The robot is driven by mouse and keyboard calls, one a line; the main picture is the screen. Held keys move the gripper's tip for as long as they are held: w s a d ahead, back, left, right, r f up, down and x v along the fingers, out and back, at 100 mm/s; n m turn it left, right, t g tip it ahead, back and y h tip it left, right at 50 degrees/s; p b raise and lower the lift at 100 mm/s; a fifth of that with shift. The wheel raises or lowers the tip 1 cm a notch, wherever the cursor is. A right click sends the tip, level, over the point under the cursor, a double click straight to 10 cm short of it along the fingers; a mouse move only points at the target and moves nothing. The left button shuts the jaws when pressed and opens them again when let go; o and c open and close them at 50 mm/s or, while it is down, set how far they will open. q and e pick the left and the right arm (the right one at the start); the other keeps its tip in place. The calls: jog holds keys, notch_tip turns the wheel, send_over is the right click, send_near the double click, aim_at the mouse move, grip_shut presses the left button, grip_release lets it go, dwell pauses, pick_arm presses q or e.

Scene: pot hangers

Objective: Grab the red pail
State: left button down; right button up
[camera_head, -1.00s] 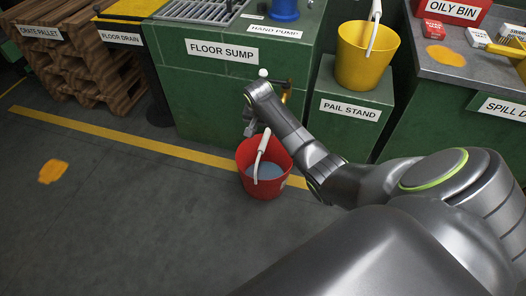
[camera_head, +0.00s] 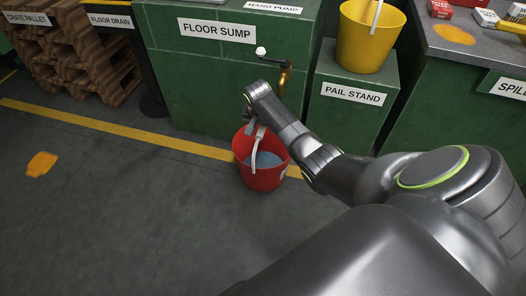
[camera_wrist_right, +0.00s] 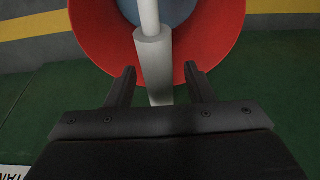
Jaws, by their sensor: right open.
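The red pail (camera_head: 262,176) stands on the floor in front of the floor sump, with bluish liquid inside and a raised white handle (camera_head: 255,150). My right gripper (camera_head: 252,128) is at the pail's far rim, close to the handle. In the right wrist view, the red pail (camera_wrist_right: 215,30) fills the top, and the white grip of its handle (camera_wrist_right: 154,58) lies between the open fingers of my right gripper (camera_wrist_right: 156,88). I see a gap on each side of the grip. My left gripper is not in view.
The green floor sump (camera_head: 190,85) with a brass tap (camera_head: 283,80) stands behind the pail. A yellow pail (camera_head: 368,38) sits on the green pail stand (camera_head: 340,118) at right. Pallets (camera_head: 75,60) stand at far left. An orange spill (camera_head: 41,164) marks otherwise clear floor.

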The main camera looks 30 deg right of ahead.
jog(key=shift+x, duration=0.85)
jog(key=shift+f, duration=0.2)
grip_shut()
dwell(1.3)
jog(key=shift+r, duration=0.1)
